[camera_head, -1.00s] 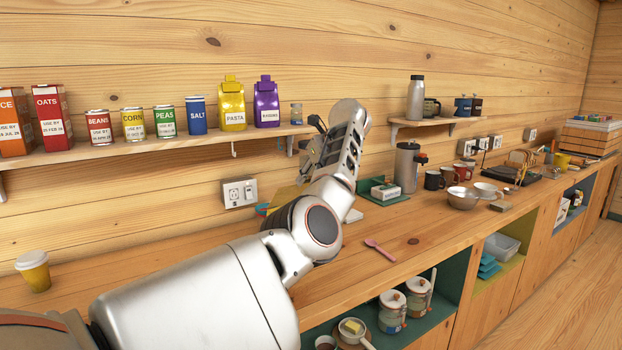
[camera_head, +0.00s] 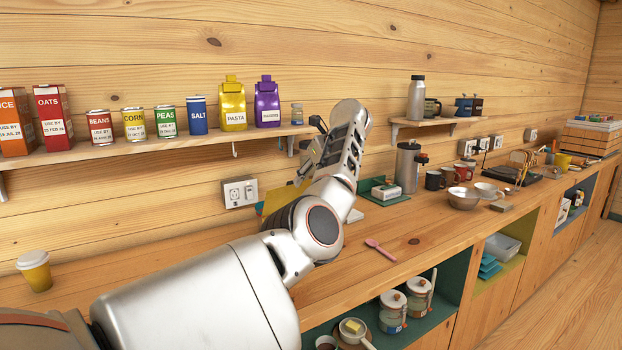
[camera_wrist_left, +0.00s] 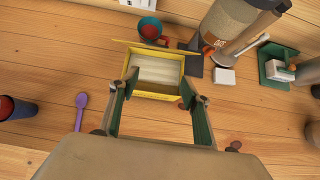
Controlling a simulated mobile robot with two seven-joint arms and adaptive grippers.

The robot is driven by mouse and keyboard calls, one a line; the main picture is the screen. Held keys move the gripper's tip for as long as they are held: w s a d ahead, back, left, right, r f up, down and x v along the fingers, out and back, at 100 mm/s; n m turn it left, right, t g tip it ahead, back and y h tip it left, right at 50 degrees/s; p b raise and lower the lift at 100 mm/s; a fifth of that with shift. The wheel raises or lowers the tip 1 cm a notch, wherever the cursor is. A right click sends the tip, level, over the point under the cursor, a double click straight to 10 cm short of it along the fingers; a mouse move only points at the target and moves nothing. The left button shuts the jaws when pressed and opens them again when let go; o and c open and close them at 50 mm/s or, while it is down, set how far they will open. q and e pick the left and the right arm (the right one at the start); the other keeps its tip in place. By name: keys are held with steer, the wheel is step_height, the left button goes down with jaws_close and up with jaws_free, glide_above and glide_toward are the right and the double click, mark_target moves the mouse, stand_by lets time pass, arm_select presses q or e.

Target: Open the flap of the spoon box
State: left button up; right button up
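The spoon box is a yellow box (camera_wrist_left: 154,92) with a pale interior, in the middle of the left wrist view. Its top is open to view. A thin yellow strip (camera_wrist_left: 145,47), apparently the flap seen nearly edge-on, is at its far side. In the head view a yellow panel (camera_head: 282,196) shows behind my arm; the rest of the box is hidden. My left gripper (camera_wrist_left: 160,84) is open, its fingers spread near the box's two sides; contact is unclear. It is partly visible in the head view (camera_head: 312,155). My right gripper is not in view.
A pink spoon (camera_head: 380,250) lies on the wooden counter (camera_head: 400,232). A teal cup (camera_wrist_left: 150,28) stands beyond the box. A steel flask (camera_head: 407,168) and a green tray (camera_head: 386,201) are to the right. The shelf (camera_head: 150,147) with food packages runs above.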

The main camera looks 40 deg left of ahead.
arm_select(q)
steer(key=shift+d+r, duration=0.1)
steer(key=v, duration=1.1)
steer(key=shift+d+r, duration=0.2)
steer(key=shift+r, duration=0.1)
steer(key=shift+s, duration=0.1)
